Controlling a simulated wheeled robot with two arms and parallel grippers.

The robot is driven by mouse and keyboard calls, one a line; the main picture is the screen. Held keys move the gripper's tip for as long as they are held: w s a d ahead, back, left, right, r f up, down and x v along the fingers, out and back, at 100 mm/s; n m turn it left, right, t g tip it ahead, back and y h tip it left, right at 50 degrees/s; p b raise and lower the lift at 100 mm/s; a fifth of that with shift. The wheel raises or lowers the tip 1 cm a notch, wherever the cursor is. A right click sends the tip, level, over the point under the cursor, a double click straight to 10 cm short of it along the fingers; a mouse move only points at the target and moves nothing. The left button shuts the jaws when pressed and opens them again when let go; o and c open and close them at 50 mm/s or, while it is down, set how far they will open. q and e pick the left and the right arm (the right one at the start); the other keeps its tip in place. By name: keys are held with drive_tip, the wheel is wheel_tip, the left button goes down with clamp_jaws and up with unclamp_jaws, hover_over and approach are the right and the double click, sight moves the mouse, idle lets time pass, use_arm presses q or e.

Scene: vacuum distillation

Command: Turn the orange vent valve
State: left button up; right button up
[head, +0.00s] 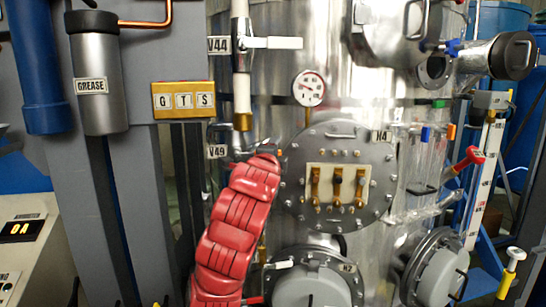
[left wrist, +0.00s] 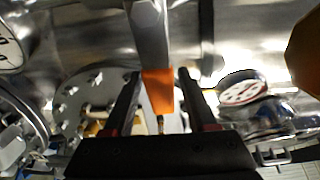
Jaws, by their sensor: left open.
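In the left wrist view an orange handle (left wrist: 158,92) hangs down from a grey metal valve part (left wrist: 149,30). My left gripper (left wrist: 158,75) is open, with its dark fingers on either side of the orange handle. There seems to be a gap on each side of the handle; contact cannot be told. In the head view a small orange piece (head: 451,131) shows on the right side of the vessel, but I cannot tell whether it is the same part. Neither gripper can be made out in the head view.
A red segmented sleeve (head: 225,240) rises in front of the steel vessel (head: 270,75). The N4 flange (head: 338,222) carries brass fittings, with a pressure gauge (head: 309,88) above. Blue (head: 426,135) and red (head: 470,157) handles crowd the right. A round gauge (left wrist: 243,90) is right of my fingers.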

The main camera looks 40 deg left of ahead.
use_arm(q)
drive_tip(key=b+v, duration=0.7)
drive_tip(key=v, duration=1)
drive_tip(key=shift+b, duration=0.35)
drive_tip(key=shift+s, duration=0.1)
